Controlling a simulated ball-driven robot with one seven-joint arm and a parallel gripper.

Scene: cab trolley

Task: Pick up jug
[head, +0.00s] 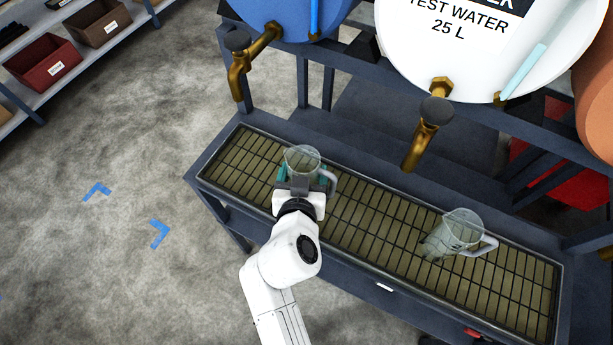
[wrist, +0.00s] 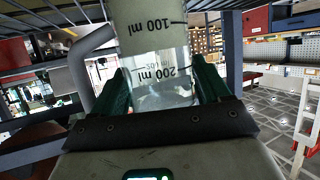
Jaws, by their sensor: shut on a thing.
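A clear jug (head: 302,158) with a grey handle on its right is over the left part of the drip grating in the head view. My gripper (head: 303,175) is shut on it, its green fingers on either side of the body. In the wrist view, the jug (wrist: 155,50) stands between the green fingers, with upside-down 100 ml and 200 ml marks and the handle at left. Whether its base touches the grating is hidden. A second clear jug (head: 455,232) with a pale handle is on the right part of the grating, apart from my gripper.
The grating (head: 370,225) sits in a dark trolley frame. Brass taps hang over it from a blue drum (head: 285,20) and a white drum (head: 470,60) labelled test water. Shelves with bins (head: 42,62) stand at upper left.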

